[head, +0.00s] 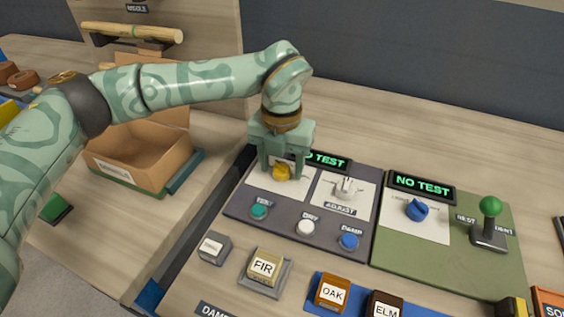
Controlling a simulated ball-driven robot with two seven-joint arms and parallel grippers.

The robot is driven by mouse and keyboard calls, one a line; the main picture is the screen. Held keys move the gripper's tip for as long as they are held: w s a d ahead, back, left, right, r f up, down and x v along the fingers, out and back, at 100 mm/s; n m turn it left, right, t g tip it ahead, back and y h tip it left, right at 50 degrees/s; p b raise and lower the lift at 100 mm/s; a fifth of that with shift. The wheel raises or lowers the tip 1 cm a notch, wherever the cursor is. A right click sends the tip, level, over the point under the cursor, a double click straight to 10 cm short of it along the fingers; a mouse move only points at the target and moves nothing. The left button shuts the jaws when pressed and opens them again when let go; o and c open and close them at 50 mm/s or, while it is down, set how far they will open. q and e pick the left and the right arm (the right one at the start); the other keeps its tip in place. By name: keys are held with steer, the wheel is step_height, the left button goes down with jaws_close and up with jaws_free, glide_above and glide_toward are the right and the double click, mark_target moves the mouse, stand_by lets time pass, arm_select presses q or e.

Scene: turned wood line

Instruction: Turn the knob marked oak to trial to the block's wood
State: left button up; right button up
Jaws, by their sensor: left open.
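My left gripper (281,165) points down over the dark grey panel (245,205), its fingers apart on either side of a yellow knob (282,175). I cannot tell whether the fingers touch the knob. The marking around this knob is partly hidden by the gripper and too small to read. A white knob (347,187) sits to its right above the word ADJUST. A blue knob (417,210) is on the green panel (400,257). A block labelled FIR (264,266) sits on a grey pad in front of the panel. My right gripper is out of view.
Teal (259,211), white (306,228) and blue (348,241) buttons line the grey panel. A green-topped lever (490,208) stands at right. Blocks labelled OAK (331,294) and ELM (385,306) are at the front. Two displays read NO TEST, one partly covered. An open cardboard box (150,172) is at left.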

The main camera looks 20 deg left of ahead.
arm_select(q)
steer(key=c, duration=1)
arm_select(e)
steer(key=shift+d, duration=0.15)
arm_select(q)
steer(key=shift+r, duration=0.1)
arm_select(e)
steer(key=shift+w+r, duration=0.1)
arm_select(q)
steer(key=shift+r+m+p, duration=0.2)
steer(key=shift+m+p, duration=0.5)
steer(key=shift+p, duration=0.3)
steer(key=shift+r+m+p, duration=0.1)
steer(key=shift+m+p, duration=1)
steer(key=shift+p, duration=0.15)
steer(key=m+p, duration=0.2)
steer(key=m, duration=0.1)
steer(key=shift+f+m+p, duration=0.25)
steer(key=shift+m+p, duration=0.65)
steer(key=shift+m, duration=0.2)
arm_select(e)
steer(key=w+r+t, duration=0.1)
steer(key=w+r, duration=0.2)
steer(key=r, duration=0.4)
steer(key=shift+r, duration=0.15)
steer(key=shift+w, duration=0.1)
arm_select(q)
steer(key=shift+w, duration=0.1)
